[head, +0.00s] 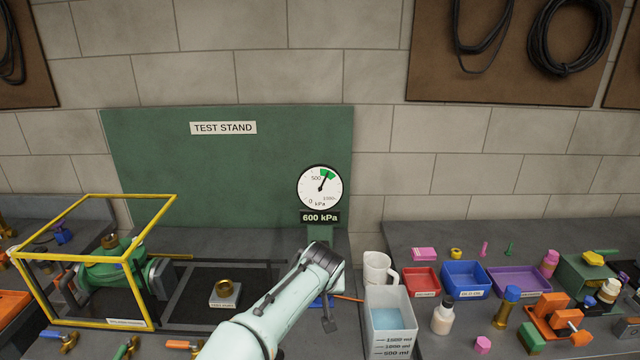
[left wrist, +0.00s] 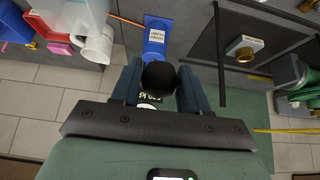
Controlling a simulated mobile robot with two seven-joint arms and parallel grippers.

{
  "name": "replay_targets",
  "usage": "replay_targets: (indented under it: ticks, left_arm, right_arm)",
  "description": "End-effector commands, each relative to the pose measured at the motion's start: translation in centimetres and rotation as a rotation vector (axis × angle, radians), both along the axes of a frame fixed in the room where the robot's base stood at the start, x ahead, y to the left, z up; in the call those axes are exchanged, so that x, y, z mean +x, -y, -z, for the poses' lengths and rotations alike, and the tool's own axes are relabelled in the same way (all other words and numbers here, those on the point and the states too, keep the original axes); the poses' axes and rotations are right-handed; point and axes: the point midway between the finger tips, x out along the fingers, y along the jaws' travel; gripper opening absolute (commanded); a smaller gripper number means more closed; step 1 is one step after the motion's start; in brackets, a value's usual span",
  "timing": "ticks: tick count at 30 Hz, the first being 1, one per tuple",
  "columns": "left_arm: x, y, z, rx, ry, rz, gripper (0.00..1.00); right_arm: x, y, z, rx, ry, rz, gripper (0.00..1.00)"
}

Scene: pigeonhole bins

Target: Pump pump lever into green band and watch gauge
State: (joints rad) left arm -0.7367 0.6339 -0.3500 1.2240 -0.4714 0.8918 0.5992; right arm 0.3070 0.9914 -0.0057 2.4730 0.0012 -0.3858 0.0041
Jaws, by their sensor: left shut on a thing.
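The round gauge (head: 320,187) stands in front of the green test stand board (head: 250,170). Its needle points up and slightly right, at the green band, and the display below (head: 320,218) reads 600 kPa. My left arm reaches in from the bottom of the head view and its hand hides the pump lever there. In the left wrist view the fingers of my left gripper (left wrist: 160,88) are closed on the pump lever's black knob (left wrist: 158,74). The blue pump base (left wrist: 155,37) with a white label shows beyond it. My right gripper is not in view.
A white mug (head: 377,268) and a clear beaker of blue liquid (head: 391,320) stand close right of my left arm. A yellow-framed cage (head: 152,222) around a green valve is at left. A brass fitting (head: 224,287) sits on a grey block between.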

Motion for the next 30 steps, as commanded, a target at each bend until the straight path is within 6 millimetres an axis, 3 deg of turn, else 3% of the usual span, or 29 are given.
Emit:
replay_targets:
  ticks: [1,4,5,6,7,17,30]
  left_arm:
    - [0.4,0.0,-0.9,-0.007,0.025,0.002,0.0]
    - [0.4,-0.1,-0.8,-0.008,0.029,0.002,0.0]
    - [0.4,-0.1,-0.8,-0.009,0.03,0.003,0.47]
    - [0.4,-0.1,-0.9,-0.01,0.03,0.002,0.6]
    - [0.4,-0.1,-0.8,-0.01,0.03,0.002,0.64]
    - [0.1,0.0,-0.8,-0.007,0.02,0.001,0.64]
    - [-2.8,0.0,-4.8,-0.006,0.019,0.002,0.64]
  right_arm:
    - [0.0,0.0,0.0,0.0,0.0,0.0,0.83]
    - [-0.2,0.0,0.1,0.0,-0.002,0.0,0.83]
    - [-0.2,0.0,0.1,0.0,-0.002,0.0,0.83]
    - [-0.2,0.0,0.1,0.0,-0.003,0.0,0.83]
    - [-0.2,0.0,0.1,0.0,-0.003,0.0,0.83]
    - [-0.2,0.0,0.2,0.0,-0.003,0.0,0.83]
    - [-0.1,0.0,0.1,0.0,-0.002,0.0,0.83]
